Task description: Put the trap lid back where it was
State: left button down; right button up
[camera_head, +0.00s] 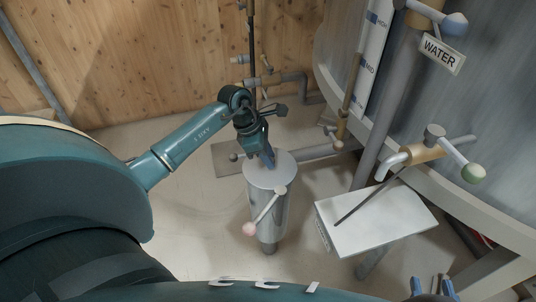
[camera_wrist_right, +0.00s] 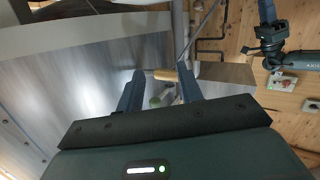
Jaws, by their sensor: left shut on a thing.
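The trap is an upright metal cylinder (camera_head: 266,220) in the middle of the head view. Its round, flat grey lid (camera_head: 283,178) is at the top of the cylinder, roughly level; whether it touches the rim all round I cannot tell. My left gripper (camera_head: 268,158) points down at the far part of the lid and is shut on it; the grip itself is partly hidden by the fingers. My right gripper (camera_head: 432,288) shows only its blue fingertips at the bottom right edge. In the right wrist view its fingers (camera_wrist_right: 160,92) are apart with nothing held between them.
A lever with a pink knob (camera_head: 249,229) crosses the cylinder's front. A white box (camera_head: 385,222) with a dark rod over it stands to the right. The large metal tank (camera_head: 480,90), with valves and a WATER sign (camera_head: 441,52), fills the right.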

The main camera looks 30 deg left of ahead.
pick_arm(q)
jog(key=c, duration=1.2)
grip_release()
